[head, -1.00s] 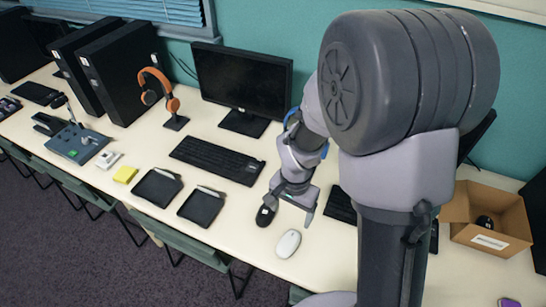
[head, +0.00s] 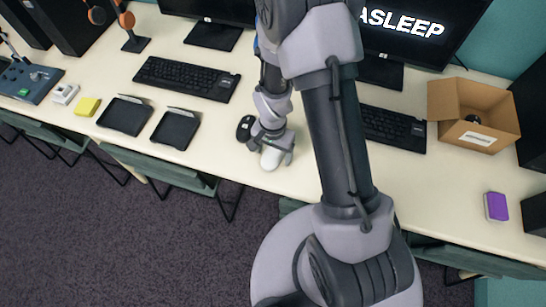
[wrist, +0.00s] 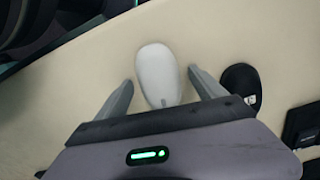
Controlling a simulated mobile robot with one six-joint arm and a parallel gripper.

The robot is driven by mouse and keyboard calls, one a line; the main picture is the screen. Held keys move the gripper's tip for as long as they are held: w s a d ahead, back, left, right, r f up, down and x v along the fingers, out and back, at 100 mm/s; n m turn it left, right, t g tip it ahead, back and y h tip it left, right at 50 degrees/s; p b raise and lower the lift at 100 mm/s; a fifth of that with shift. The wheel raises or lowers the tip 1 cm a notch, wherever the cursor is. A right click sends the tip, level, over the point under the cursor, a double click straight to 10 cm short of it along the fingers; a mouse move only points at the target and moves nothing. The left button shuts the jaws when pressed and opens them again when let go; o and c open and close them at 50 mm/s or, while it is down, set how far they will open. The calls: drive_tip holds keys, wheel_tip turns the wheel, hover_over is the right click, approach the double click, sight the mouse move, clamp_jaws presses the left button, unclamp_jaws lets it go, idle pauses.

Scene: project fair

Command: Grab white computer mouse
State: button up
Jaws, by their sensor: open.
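The white computer mouse (wrist: 157,72) lies on the cream table in the wrist view, between the two fingers of my gripper (wrist: 164,80). The fingers are open, with a gap on each side of the mouse. The near end of the mouse is hidden by the gripper's body. In the head view my gripper (head: 275,152) is low over the table, and the front of the white mouse (head: 270,161) shows between the fingers. A black mouse (wrist: 240,81) lies just outside the right finger in the wrist view.
The table (head: 310,180) has black keyboards (head: 187,78), two black trays (head: 176,129), a yellow block (head: 88,106) and a purple block (head: 496,206). An open cardboard box (head: 475,138) stands at the right with a dark object inside. The black mouse (head: 244,128) sits close to my gripper.

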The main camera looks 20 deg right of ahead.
drive_tip(key=shift+r, duration=0.15)
drive_tip(key=shift+c, duration=0.9)
drive_tip(key=c, duration=1.3)
